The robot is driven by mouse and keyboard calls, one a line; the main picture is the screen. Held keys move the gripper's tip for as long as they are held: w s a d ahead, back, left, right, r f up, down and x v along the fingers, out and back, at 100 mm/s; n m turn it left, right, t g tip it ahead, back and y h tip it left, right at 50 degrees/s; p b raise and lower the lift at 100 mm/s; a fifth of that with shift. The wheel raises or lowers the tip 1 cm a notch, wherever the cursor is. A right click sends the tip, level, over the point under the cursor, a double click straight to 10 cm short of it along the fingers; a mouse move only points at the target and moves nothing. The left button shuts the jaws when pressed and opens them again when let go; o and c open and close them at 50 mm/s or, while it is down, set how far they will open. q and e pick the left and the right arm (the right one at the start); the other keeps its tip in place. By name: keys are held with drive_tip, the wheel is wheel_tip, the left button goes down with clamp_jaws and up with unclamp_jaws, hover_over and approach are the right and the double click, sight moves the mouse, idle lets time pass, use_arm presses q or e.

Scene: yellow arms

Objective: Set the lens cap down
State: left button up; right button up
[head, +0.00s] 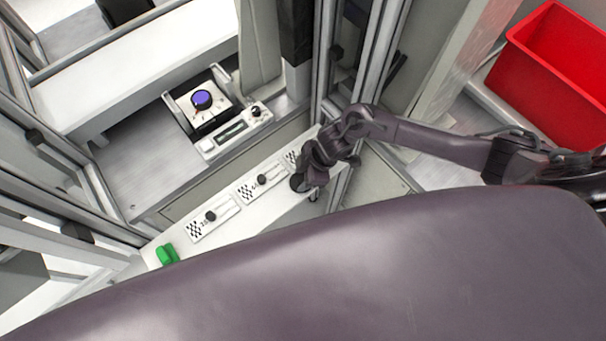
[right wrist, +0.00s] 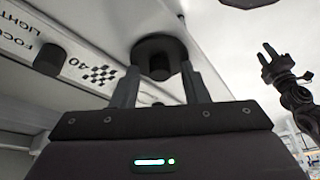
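The lens cap (right wrist: 158,50) appears to be the black round disc with a short grey stub in the right wrist view. My right gripper (right wrist: 160,70) has a finger against each side of it and looks shut on it. In the head view my right gripper (head: 308,182) is over the right end of the white panel strip (head: 228,214), and a dark disc (head: 298,183) shows at its tip. I cannot tell whether the cap touches a surface. My left gripper (right wrist: 267,53) shows at the right of the right wrist view, fingers apart and empty; the head view does not show it.
The strip carries small black knobs (head: 210,216) on checkered plates and a green block (head: 167,254) at its left end. Behind it is a device with a purple-topped knob (head: 202,99). Metal posts (head: 326,60) stand close behind my right gripper. A red bin (head: 555,65) is far right.

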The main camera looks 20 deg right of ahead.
drive_tip(key=shift+r, duration=0.25)
drive_tip(key=shift+d+r, duration=0.2)
drive_tip(key=shift+r, duration=0.15)
drive_tip(key=v, duration=1.1)
drive_tip(key=shift+b, duration=0.35)
